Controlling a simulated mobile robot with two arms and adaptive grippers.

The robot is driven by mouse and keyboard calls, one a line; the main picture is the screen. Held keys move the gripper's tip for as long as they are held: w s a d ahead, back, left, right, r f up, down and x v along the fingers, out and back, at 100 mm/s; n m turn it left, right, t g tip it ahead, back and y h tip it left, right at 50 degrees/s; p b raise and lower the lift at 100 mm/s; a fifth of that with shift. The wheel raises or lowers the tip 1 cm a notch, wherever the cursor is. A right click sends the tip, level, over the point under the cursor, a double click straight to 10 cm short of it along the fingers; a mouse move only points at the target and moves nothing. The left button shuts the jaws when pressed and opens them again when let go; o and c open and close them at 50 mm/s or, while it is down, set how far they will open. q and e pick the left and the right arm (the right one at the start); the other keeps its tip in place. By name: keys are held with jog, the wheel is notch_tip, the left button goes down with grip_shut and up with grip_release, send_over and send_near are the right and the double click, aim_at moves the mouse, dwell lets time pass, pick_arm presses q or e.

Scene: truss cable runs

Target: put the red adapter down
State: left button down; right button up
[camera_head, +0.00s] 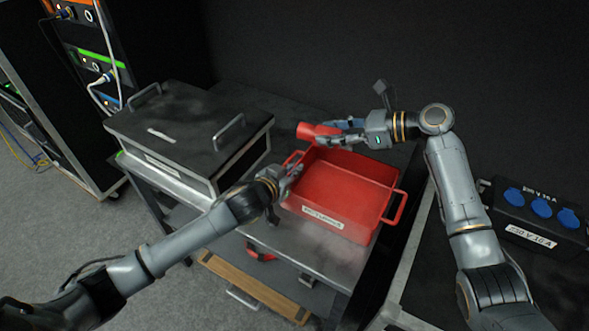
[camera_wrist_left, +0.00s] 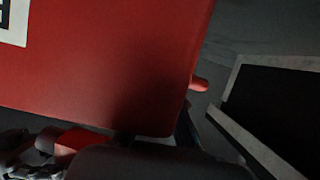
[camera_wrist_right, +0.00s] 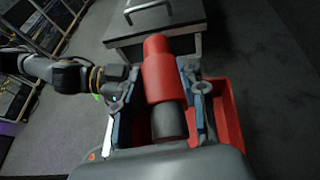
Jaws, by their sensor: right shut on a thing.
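The red adapter (camera_head: 318,130) is a red cylinder with a dark end, which shows in the right wrist view (camera_wrist_right: 165,80). My right gripper (camera_head: 335,133) is shut around it and holds it above the back left edge of the red tray (camera_head: 345,185). My left gripper (camera_head: 292,178) is at the tray's left side, by its left handle. I cannot tell whether its fingers touch or grip the handle. In the left wrist view, the tray's red wall (camera_wrist_left: 100,60) fills much of the picture, and the fingers are not clear.
The tray stands on a dark cart top (camera_head: 270,240), and its visible inside looks empty. A closed black case (camera_head: 185,135) with metal handles stands to its left. A black box with blue sockets (camera_head: 540,208) sits at the right. A rack with cables (camera_head: 90,50) is at back left.

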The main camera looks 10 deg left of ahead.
jog(key=shift+s+a+f+m+t, duration=0.1)
jog(key=shift+s+a+m+t, duration=0.2)
jog(key=shift+a, duration=0.25)
jog(key=shift+s+a+f+m+t, duration=0.15)
jog(key=shift+a+m+t, duration=0.15)
jog(key=shift+a+t, duration=0.15)
jog(key=shift+a+r+m+t+h, duration=0.3)
jog(key=shift+m+t, duration=0.15)
jog(key=shift+m, duration=0.05)
jog(key=shift+r+m+t+h, duration=0.25)
jog(key=shift+m+t+h, duration=0.05)
jog(key=shift+m+t, duration=0.35)
jog(key=shift+d+r+m+t, duration=0.2)
jog(key=shift+r+m+t, duration=0.1)
jog(key=shift+m+t, duration=0.15)
jog(key=shift+w+d+r+m+t+h, duration=0.1)
jog(key=shift+d+r+m+t+h, duration=0.25)
jog(key=shift+d+m+t+h, duration=0.4)
jog(key=shift+f+h, duration=0.1)
jog(key=shift+h, duration=0.15)
notch_tip(320, 180, down, 10)
jog(key=shift+d+r, duration=0.15)
jog(key=shift+r, duration=0.05)
